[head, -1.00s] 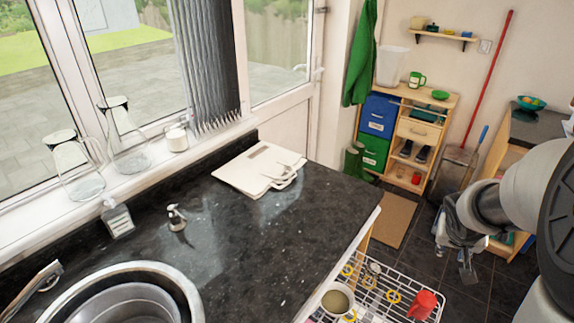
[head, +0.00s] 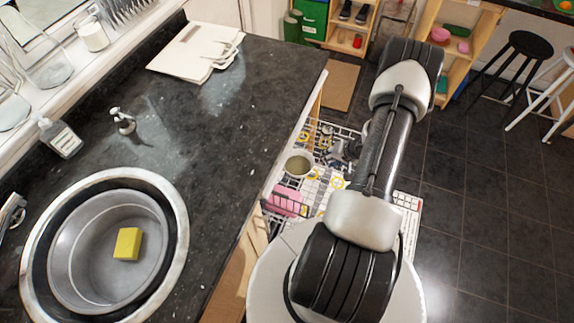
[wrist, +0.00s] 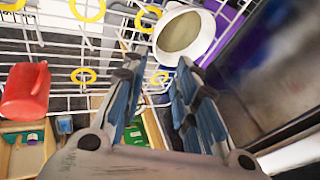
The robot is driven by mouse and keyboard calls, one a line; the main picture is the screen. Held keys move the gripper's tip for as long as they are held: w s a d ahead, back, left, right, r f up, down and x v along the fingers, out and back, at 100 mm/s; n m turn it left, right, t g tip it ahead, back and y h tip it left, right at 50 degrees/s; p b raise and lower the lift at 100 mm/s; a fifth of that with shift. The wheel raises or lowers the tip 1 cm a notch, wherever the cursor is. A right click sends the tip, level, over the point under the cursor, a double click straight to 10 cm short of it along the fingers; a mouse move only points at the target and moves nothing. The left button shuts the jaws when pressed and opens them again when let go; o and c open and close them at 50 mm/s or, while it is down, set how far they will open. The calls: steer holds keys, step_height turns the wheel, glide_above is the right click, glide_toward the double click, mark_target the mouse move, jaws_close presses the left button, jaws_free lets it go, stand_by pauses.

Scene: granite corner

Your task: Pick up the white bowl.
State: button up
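The white bowl (head: 299,164), pale beige inside, sits in the wire dish rack (head: 318,192) beside the counter in the head view. In the wrist view the bowl (wrist: 185,36) is at the top, just beyond my fingertips and a little right of centre, tilted with its opening toward the camera. My gripper (wrist: 155,76) is open with nothing between its blue-grey fingers. The fingers look apart from the bowl.
A red mug (wrist: 27,92) is at the left of the wrist view, near the rack wires. Yellow rings (wrist: 83,76) are on the rack, and a pink item (head: 287,201) is at its near end. The dark counter edge (head: 292,140) runs left of the rack. Open floor lies right.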

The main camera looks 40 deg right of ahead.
mark_target(313, 166)
steer(key=b+x, duration=0.4)
steer(key=x, duration=0.8)
steer(key=shift+f+b, duration=0.1)
steer(key=shift+b, duration=0.25)
steer(key=b+x, duration=0.1)
steer(key=x, duration=0.1)
steer(key=b+x, duration=0.1)
steer(key=x, duration=0.2)
steer(key=shift+s+f+b, duration=0.15)
steer(key=shift+f+b, duration=0.1)
steer(key=shift+b, duration=0.1)
steer(key=shift+r, duration=0.1)
steer(key=shift+c, duration=0.4)
jaws_close()
